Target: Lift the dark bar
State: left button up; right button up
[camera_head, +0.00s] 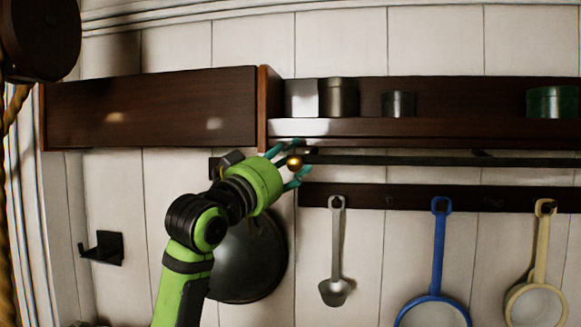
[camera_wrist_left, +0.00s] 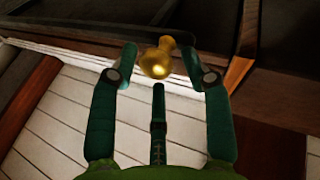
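The dark bar (camera_head: 420,160) runs level below the long shelf in the head view. A round brass knob (camera_head: 294,162) is at its left end; the knob also shows in the left wrist view (camera_wrist_left: 156,60). My left gripper (camera_head: 301,160) is at the knob, with its teal fingers spread around it. In the left wrist view, the knob is between the fingertips, with gaps visible at both sides. The fingers look open and not closed on it. My right gripper is in neither view.
A wooden shelf (camera_head: 420,128) with several tins is just above the bar. A dark rail (camera_head: 400,197) below holds a grey ladle (camera_head: 336,240), a blue-rimmed strainer (camera_head: 438,250) and a cream one (camera_head: 541,250). A dark round pan (camera_head: 250,262) hangs behind my left arm.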

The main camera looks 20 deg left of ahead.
pick_arm(q)
jog(key=shift+s+r, duration=0.2)
jog(key=shift+r, duration=0.4)
jog(key=shift+s+a+f, duration=0.1)
jog(key=shift+f, duration=0.05)
jog(key=v, duration=1.2)
jog(key=shift+f, duration=0.1)
